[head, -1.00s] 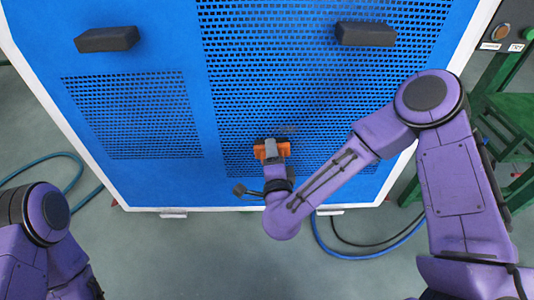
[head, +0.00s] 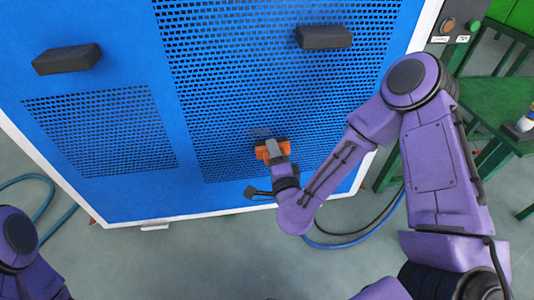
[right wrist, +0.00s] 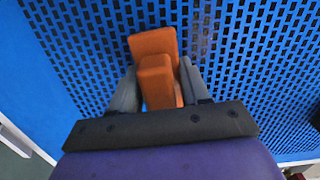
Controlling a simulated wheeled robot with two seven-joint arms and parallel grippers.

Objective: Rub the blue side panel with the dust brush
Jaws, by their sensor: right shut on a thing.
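The blue side panel (head: 120,190) fills most of the head view, with perforated black mesh areas. My right gripper (head: 277,160) is shut on the dust brush (head: 268,152), an orange block held at the lower part of the larger mesh. A faint grey-brown smudge (head: 262,132) shows on the mesh just above the brush. In the right wrist view, both fingers flank the orange brush (right wrist: 155,75), which faces the mesh; whether it touches cannot be told. The brush's far face is hidden. My left arm shows at the lower left, but its gripper is outside the view.
Two black handles, left (head: 67,59) and right (head: 323,37), stick out from the panel. A green table (head: 497,100) stands at the right. Hoses (head: 345,240) lie on the grey floor (head: 200,255). Control buttons (head: 448,25) sit at the upper right.

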